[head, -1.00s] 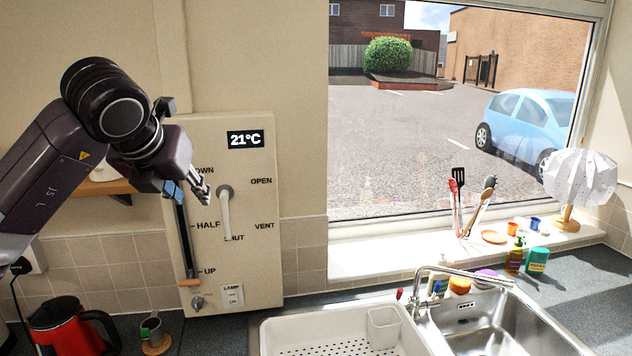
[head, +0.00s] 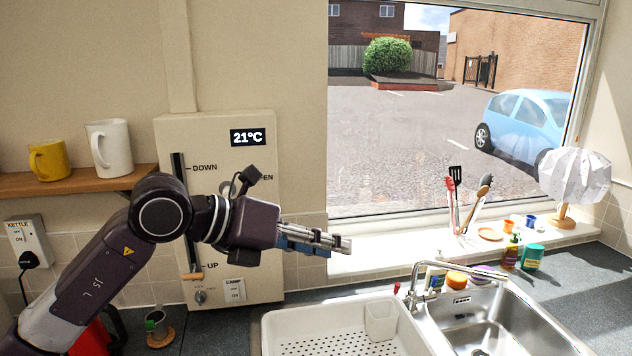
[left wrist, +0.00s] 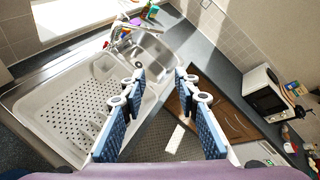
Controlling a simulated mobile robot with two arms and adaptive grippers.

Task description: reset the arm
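My left arm comes in from the left in the head view, in front of the beige control panel (head: 215,130). Its gripper (head: 340,244) points right, level, in front of the window's lower left corner and above the back of the white draining tray (head: 285,318). In the left wrist view the blue-padded fingers of the gripper (left wrist: 160,82) stand well apart with nothing between them. The gripper is open and touches nothing that I can see. The arm hides the panel's middle, including most of its handle. My right gripper is in neither view.
A shelf (head: 90,184) with a yellow mug (head: 48,160) and white mug (head: 109,147) is at left. The red kettle (head: 90,340) is partly behind my arm. The sink (head: 490,325) and tap (head: 455,268) are at right. A microwave (left wrist: 265,95) shows in the wrist view.

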